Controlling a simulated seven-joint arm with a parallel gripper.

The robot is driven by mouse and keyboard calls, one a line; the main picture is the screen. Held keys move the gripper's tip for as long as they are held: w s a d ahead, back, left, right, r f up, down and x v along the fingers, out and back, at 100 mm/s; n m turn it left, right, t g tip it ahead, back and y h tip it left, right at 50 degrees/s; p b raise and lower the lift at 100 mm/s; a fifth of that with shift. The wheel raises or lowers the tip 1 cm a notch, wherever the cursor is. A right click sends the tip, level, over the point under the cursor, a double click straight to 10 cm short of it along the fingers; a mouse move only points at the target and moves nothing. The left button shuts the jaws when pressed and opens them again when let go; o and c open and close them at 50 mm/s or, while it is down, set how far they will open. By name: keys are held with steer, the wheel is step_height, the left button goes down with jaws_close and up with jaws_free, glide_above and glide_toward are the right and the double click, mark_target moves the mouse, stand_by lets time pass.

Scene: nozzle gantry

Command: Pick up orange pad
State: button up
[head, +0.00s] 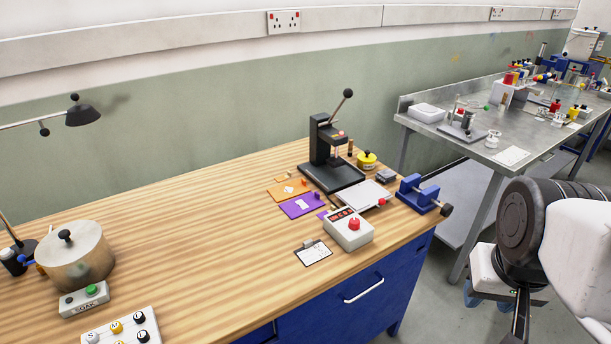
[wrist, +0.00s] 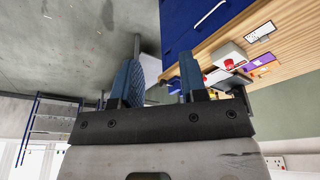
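The orange pad (head: 281,193) is a flat orange sheet on the wooden bench. It lies left of the black press, beside a purple pad (head: 297,209). A small orange piece and a pale mark show on or at the orange pad. My gripper (wrist: 160,82) shows in the wrist view with its two blue fingers apart and nothing between them. My arm is at the right of the head view, off the bench's right end and well away from the pad.
The black press (head: 330,172) with a raised lever stands right of the pads. A grey box with a red button (head: 347,230), a blue vise (head: 418,195) and a yellow-topped item (head: 367,160) are close by. A metal pot (head: 75,262) stands left. The bench middle is clear.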

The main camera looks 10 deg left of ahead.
steer(key=w+a+r+n, duration=0.1)
steer(key=w+a+r, duration=0.15)
steer(key=w, duration=0.65)
steer(key=w+a+r+n, duration=0.1)
steer(key=w+a+r, duration=0.15)
steer(key=w, duration=0.55)
steer(key=n+g, duration=0.3)
steer(key=n, duration=0.4)
glide_above(304, 180)
steer(key=f, duration=2.1)
steer(key=shift+s+d, duration=0.25)
steer(key=shift+d, duration=0.05)
steer(key=shift+w+a+f, duration=0.15)
steer(key=shift+a+f, duration=0.15)
steer(key=shift+f, duration=0.1)
steer(key=shift+f, duration=1.2)
